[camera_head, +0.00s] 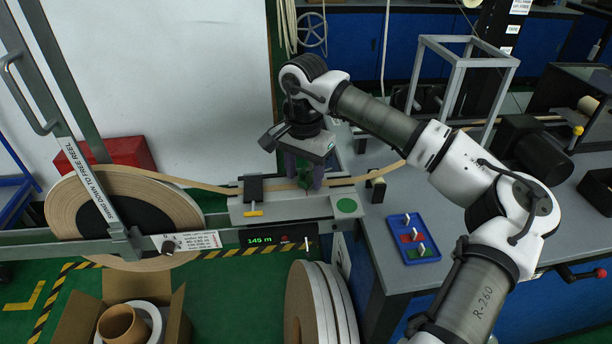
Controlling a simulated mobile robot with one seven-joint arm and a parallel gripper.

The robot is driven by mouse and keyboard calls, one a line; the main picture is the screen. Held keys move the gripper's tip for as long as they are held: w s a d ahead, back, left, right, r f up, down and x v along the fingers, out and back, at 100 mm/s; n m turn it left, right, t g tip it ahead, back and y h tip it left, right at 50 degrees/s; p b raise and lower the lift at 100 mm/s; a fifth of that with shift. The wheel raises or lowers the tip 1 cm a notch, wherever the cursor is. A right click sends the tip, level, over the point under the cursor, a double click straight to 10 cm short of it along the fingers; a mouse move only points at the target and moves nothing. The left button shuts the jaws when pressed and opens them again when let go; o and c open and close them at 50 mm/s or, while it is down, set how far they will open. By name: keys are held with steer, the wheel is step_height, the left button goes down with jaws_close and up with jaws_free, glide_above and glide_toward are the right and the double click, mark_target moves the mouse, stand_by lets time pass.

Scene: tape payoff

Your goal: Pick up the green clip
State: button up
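My gripper (304,176) points down over the grey tape guide block, its dark fingers at the paper tape. A small green piece (307,184), probably the green clip, shows at the fingertips, partly hidden by them. I cannot tell whether the fingers touch it or are closed on it. The tan tape (222,188) runs from the big reel (110,215) on the left through the guide block (240,212) and on to the right.
A blue tray (388,222) with coloured pads and small white pieces lies on the grey bench (375,300). A green disc (346,205) sits on the block's right end. A cardboard box (72,322) is on the floor.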

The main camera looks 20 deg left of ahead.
jaws_close()
steer(key=shift+r, duration=0.15)
